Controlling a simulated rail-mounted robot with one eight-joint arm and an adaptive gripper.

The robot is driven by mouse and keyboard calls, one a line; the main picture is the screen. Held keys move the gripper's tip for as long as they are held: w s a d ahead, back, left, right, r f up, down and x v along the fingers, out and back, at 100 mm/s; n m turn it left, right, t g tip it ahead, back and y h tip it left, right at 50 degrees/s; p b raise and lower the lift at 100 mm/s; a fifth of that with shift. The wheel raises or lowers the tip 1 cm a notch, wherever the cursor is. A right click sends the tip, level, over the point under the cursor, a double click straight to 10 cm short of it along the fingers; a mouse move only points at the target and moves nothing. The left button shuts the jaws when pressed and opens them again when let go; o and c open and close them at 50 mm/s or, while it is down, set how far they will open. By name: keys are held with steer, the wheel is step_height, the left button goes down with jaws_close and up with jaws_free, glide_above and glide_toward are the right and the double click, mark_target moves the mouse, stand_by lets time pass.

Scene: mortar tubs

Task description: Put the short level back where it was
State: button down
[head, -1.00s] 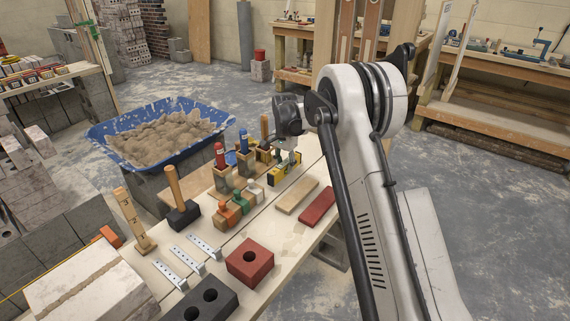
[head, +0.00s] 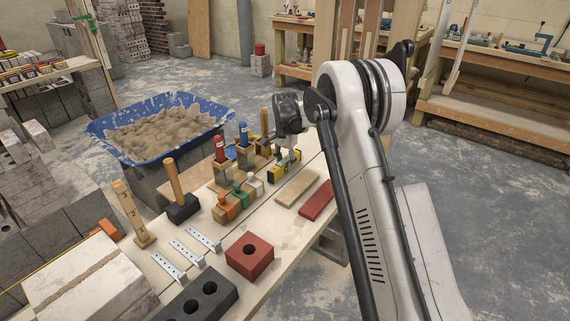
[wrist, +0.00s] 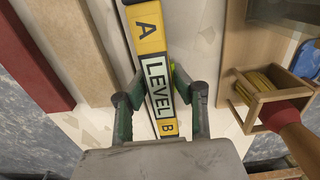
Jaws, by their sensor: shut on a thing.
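The short level (head: 284,174) is yellow and black and is over the far part of the bench in the head view. In the wrist view the level (wrist: 144,27) runs lengthwise up the middle, with the letters A and B and the word LEVEL on it. My gripper (wrist: 160,98) is shut on the level near its B end, with one green finger on each side. In the head view my gripper (head: 288,158) points down at the level. I cannot tell whether the level touches the bench top.
A tan wooden strip (head: 296,188) and a red strip (head: 316,201) lie right of the level. Wooden holders with red-handled (head: 219,148) and blue-handled (head: 243,136) tools stand to its left.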

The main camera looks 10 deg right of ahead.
steer(key=shift+f, duration=0.4)
steer(key=c, duration=1.4)
jaws_free()
steer(key=shift+r, duration=0.1)
step_height(320, 180, up, 11)
steer(key=shift+r, duration=0.1)
steer(key=s+r+n+t+p, duration=0.3)
steer(key=s+r+n+p, duration=0.15)
steer(key=s+r, duration=1.75)
steer(key=s+n+t+p, duration=0.1)
steer(key=s, duration=0.7)
steer(key=s+f+n+t+p, duration=0.1)
steer(key=s+n+p, duration=0.1)
steer(key=s, duration=0.7)
steer(key=s+f+n+t+p, duration=0.1)
steer(key=s+n+t, duration=0.1)
steer(key=s, duration=0.7)
steer(key=shift+p, duration=0.35)
